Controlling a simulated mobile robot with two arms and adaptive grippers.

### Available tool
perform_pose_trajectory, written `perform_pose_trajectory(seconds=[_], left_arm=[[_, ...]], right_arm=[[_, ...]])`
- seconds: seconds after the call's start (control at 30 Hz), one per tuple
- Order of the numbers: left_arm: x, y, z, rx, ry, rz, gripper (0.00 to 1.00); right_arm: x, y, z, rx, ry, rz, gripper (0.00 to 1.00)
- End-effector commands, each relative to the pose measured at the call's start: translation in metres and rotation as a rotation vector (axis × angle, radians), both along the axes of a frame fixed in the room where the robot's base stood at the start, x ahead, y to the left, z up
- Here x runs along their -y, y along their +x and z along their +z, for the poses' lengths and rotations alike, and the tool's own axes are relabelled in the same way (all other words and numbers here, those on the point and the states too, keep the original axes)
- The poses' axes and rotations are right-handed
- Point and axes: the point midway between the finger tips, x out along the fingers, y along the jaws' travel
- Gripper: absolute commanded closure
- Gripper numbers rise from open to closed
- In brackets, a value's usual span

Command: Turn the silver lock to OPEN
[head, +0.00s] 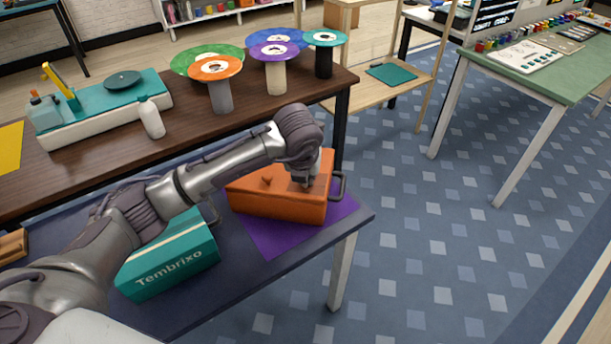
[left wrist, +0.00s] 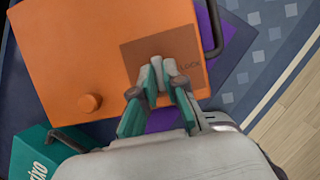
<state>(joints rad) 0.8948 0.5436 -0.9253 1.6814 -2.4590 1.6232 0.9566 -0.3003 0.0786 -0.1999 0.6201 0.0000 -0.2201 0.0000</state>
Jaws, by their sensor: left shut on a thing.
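An orange box (head: 275,205) with a small orange knob (head: 267,181) lies on a purple mat (head: 262,238) at the table's right end. In the left wrist view, the box (left wrist: 80,45) has a brown square plate (left wrist: 186,42) marked "LOCK". My left gripper (head: 304,181) points down onto this plate from above. In the left wrist view, the fingers of my left gripper (left wrist: 163,72) are closed around the small silver lock on the plate. The fingers hide most of the lock, and I cannot read which way it is turned. My right gripper is not in view.
A teal "Tembrixo" box (head: 172,258) stands left of the orange box, under my left arm. A dark handle (head: 340,186) sticks out at the orange box's right side.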

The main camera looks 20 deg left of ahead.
Motion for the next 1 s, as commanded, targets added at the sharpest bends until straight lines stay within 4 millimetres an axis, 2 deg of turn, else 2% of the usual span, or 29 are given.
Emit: perform_pose_trajectory(seconds=[0.17,0.2,0.33,0.37,0.73,0.87,1.0], left_arm=[[0.000,0.000,0.000,-0.001,-0.001,0.001,1.00],[0.000,0.000,0.000,-0.001,-0.001,0.001,0.87],[0.000,0.000,0.000,-0.001,-0.001,0.001,0.66],[0.000,0.000,0.000,-0.001,-0.001,0.000,0.64],[0.001,-0.002,0.006,0.002,-0.001,-0.002,0.64],[0.002,-0.008,0.024,0.004,-0.003,-0.002,0.64],[0.003,-0.020,0.053,0.005,0.000,-0.003,0.64]], right_arm=[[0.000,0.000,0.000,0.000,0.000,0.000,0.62],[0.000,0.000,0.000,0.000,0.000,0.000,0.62],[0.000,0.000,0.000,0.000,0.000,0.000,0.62],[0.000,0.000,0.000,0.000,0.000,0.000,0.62],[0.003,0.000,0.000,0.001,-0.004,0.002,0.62],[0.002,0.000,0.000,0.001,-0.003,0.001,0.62],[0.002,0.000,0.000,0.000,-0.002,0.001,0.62]])
